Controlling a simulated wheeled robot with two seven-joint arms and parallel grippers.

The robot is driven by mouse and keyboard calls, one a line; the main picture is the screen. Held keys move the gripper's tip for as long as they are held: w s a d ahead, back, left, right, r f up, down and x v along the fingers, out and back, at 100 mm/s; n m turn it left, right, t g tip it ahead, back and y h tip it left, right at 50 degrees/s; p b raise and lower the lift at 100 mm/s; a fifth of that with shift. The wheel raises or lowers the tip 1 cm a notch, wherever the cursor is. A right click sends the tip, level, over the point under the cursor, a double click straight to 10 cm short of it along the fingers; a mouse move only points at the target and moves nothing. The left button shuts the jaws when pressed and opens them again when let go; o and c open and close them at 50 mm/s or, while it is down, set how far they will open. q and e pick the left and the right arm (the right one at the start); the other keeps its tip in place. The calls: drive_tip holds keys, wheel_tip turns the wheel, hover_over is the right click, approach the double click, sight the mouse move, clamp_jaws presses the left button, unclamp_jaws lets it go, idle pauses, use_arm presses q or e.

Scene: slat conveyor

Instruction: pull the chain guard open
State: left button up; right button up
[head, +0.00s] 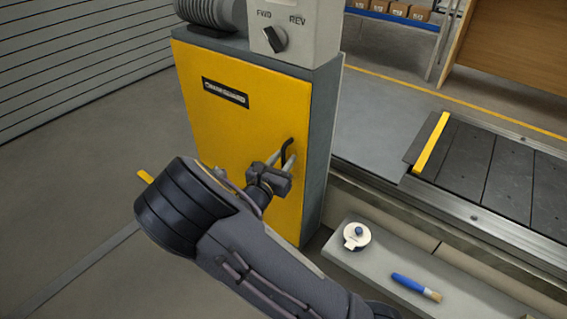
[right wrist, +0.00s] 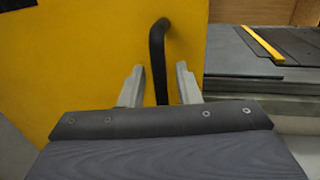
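The chain guard (head: 235,130) is a yellow door panel with a dark label, on the front of a grey cabinet. It looks closed, flush with the cabinet. Its black curved handle (head: 286,151) is near the door's right edge; it also shows in the right wrist view (right wrist: 157,50). My right gripper (head: 281,162) is at the handle. In the right wrist view its two fingers (right wrist: 159,88) stand apart, one on each side of the handle bar, with gaps visible on both sides. My left gripper is not in view.
A control box with a FWD/REV knob (head: 274,39) and a motor (head: 211,12) sit on the cabinet. The slat conveyor (head: 487,165) runs to the right. A low ledge (head: 375,268) holds a white round container (head: 356,236) and a blue brush (head: 414,286).

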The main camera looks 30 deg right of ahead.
drive_tip(key=shift+w+d, duration=0.15)
drive_tip(key=shift+d, duration=0.05)
drive_tip(key=shift+c, duration=0.2)
clamp_jaws()
drive_tip(key=shift+a, duration=0.1)
